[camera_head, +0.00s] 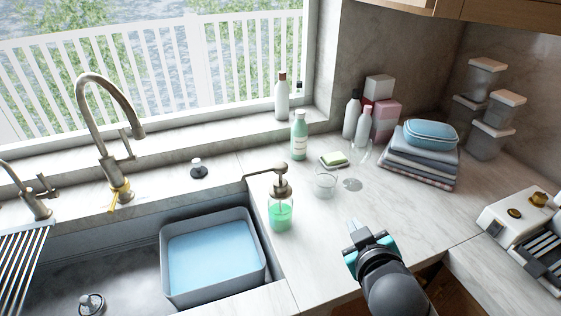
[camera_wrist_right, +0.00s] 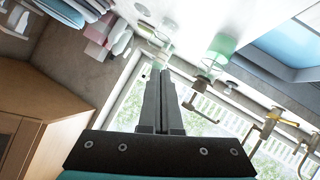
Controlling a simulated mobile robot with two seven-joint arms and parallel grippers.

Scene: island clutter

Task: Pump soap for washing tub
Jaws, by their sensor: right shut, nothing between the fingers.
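The soap dispenser (camera_head: 280,215) is a clear bottle with green soap and a bronze pump head. It stands upright on the counter beside the sink, its spout pointing left toward the tub. It also shows upside down in the right wrist view (camera_wrist_right: 219,50). The grey washing tub (camera_head: 218,289) sits in the sink and holds light blue water. My right gripper (camera_head: 358,232) is over the counter, to the right of and nearer than the dispenser, apart from it. Its fingers show shut and empty in the right wrist view (camera_wrist_right: 161,78). My left gripper is not in view.
A glass (camera_head: 325,185), a soap bar on a dish (camera_head: 334,160) and a green bottle (camera_head: 299,135) stand behind the dispenser. Folded towels (camera_head: 418,165) lie at the right. The faucet (camera_head: 107,140) rises behind the sink. Counter around my right gripper is clear.

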